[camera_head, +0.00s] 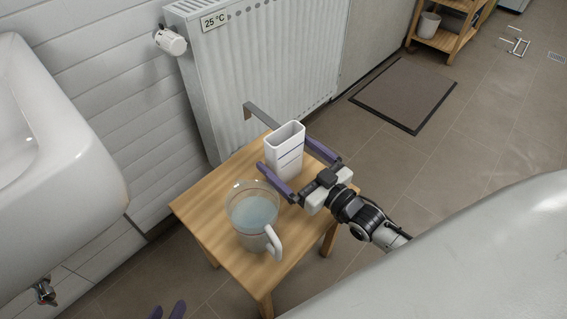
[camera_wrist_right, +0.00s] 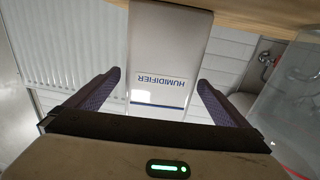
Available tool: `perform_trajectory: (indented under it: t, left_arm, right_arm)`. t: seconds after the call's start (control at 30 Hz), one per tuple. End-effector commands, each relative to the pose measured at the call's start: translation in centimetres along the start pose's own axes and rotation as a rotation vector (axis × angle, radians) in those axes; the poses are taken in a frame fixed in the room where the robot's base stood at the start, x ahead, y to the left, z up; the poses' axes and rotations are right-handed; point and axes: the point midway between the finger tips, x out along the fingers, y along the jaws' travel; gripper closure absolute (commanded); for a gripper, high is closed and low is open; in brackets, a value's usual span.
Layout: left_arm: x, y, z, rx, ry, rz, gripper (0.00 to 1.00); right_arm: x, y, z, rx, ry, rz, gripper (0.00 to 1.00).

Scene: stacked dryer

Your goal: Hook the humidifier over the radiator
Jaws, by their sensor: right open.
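The humidifier (camera_head: 286,158) is a white, open-topped box standing upright on a wooden stool (camera_head: 195,205). A grey metal hook (camera_head: 262,117) reaches from its top toward the radiator (camera_head: 268,60), apart from it. My right gripper (camera_head: 284,170) is open, with its purple fingers on either side of the humidifier. In the right wrist view the humidifier (camera_wrist_right: 168,60) sits between the fingers, with gaps on both sides and its label upside down. My left gripper (camera_head: 167,311) shows only two purple fingertips at the bottom edge; the rest is out of frame.
A glass pitcher of water (camera_head: 254,215) stands on the stool in front of the humidifier. A radiator valve (camera_head: 170,41) and a 25 °C sign (camera_head: 214,20) are at the radiator's left end. A white basin (camera_head: 60,150) is at left, a white tub (camera_head: 480,260) at lower right.

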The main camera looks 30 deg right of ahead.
Motion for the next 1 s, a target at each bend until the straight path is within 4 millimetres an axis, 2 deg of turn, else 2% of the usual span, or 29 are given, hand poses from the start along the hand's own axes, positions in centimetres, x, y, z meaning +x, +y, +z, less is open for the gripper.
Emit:
perform_trajectory:
  t: [0.17,0.5,0.57,0.83,1.0]
  left_arm:
    - [0.0,0.0,0.0,-0.001,0.000,0.000,0.69]
    - [0.0,0.0,0.0,-0.002,0.001,0.000,0.69]
    - [-0.1,0.0,-0.1,-0.002,0.002,-0.001,0.69]
    - [-0.2,0.0,-0.3,-0.003,0.006,-0.002,0.69]
    - [-1.4,-0.4,-0.1,-0.021,0.027,-0.024,0.69]
  right_arm:
    - [0.0,0.0,0.0,0.000,-0.001,0.000,0.00]
    - [-0.1,0.0,0.0,0.000,-0.001,0.000,0.57]
    - [0.1,0.0,-0.4,-0.001,0.008,-0.001,0.65]
    - [0.0,0.0,-0.8,-0.001,0.008,-0.001,0.65]
    - [0.0,-0.1,-3.6,-0.002,0.010,-0.002,0.65]
